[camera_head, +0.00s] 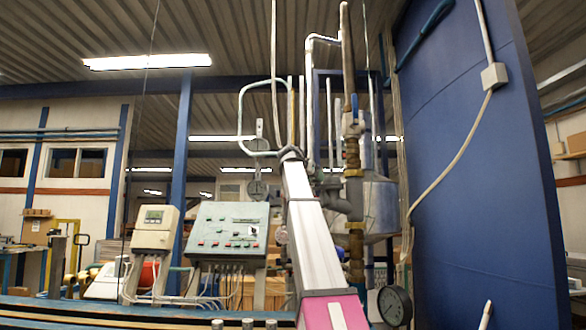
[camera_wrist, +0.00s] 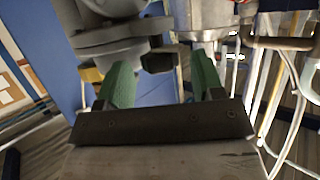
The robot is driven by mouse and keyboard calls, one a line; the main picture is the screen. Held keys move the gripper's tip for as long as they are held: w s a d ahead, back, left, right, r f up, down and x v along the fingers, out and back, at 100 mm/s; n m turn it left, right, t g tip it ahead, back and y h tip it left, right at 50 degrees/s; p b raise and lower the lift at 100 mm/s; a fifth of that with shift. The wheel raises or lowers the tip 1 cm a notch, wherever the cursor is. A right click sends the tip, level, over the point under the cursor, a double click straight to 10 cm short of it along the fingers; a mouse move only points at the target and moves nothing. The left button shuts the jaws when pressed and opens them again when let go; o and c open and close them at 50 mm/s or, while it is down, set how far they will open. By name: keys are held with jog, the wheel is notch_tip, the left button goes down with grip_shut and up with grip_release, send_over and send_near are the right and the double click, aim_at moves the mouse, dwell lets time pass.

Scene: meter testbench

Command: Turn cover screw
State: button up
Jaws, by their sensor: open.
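In the wrist view my gripper (camera_wrist: 163,70) has its two green fingers spread apart. A dark, blocky screw-like part (camera_wrist: 160,61) shows between and just beyond the fingertips; I cannot tell for certain that it is the cover screw. It sits beside a grey metal fitting (camera_wrist: 105,38) with a round flange. The fingers do not visibly close on anything. In the head view my white and pink arm reaches up toward the piping, and my gripper cannot be made out there. The cover screw cannot be picked out in that view either.
In the head view, brass and grey pipework (camera_head: 354,160) stands right of my arm. A round gauge (camera_head: 394,306) is low in front. A green control panel (camera_head: 228,234) and a beige meter box (camera_head: 155,229) stand left. A large blue panel (camera_head: 480,180) closes off the right.

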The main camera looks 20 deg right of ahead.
jog(key=s+a+r+m+g+h, duration=0.1)
jog(key=a+r+m+g, duration=0.3)
jog(key=a, duration=0.6)
jog(key=shift+m+g+h, duration=0.3)
jog(key=shift+g+h, duration=0.2)
jog(key=shift+s, duration=0.1)
